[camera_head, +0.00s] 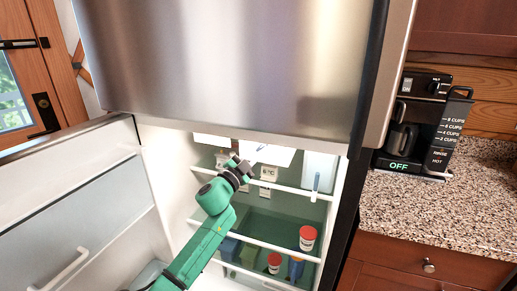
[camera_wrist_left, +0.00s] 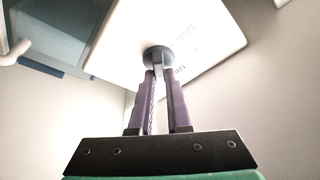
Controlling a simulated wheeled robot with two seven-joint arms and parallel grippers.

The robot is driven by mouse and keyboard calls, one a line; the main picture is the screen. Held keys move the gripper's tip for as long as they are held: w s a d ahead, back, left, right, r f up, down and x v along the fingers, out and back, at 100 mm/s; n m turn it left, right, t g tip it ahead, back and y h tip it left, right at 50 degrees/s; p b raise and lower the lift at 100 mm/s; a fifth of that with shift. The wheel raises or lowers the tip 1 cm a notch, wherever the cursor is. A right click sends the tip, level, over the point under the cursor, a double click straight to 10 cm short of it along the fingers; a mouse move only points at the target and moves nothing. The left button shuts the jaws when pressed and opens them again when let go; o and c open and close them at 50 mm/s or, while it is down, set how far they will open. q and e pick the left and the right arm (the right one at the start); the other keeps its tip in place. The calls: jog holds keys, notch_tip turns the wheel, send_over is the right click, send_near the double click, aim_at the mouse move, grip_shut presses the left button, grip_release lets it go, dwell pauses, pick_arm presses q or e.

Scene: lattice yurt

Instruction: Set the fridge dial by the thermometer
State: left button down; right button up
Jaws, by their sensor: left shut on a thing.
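The fridge (camera_head: 216,65) stands with its lower door (camera_head: 70,200) swung open to the left. My left gripper (camera_head: 243,166) reaches into the upper part of the compartment. In the left wrist view my purple fingers (camera_wrist_left: 160,82) are shut on the grey round dial (camera_wrist_left: 157,53) on a white panel (camera_wrist_left: 205,35). The dial's setting cannot be read, and the marks on the panel are faint. A small white thermometer (camera_head: 269,173) inside the fridge, just right of the gripper, seems to read 6 °C. My right gripper is not in view.
Shelves inside hold a red-lidded jar (camera_head: 307,238), a smaller red-lidded jar (camera_head: 274,262) and a white container (camera_head: 318,172). The upper fridge door hangs close above my arm. At right, a coffee maker (camera_head: 404,130) showing OFF stands on a speckled counter (camera_head: 430,205).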

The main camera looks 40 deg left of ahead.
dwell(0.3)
pick_arm(q)
jog(key=c, duration=0.9)
grip_release()
jog(key=shift+f, duration=0.1)
jog(key=b+v, duration=0.2)
jog(key=v, duration=1.2)
jog(key=shift+s+a+b, duration=0.1)
jog(key=shift+s+b, duration=0.2)
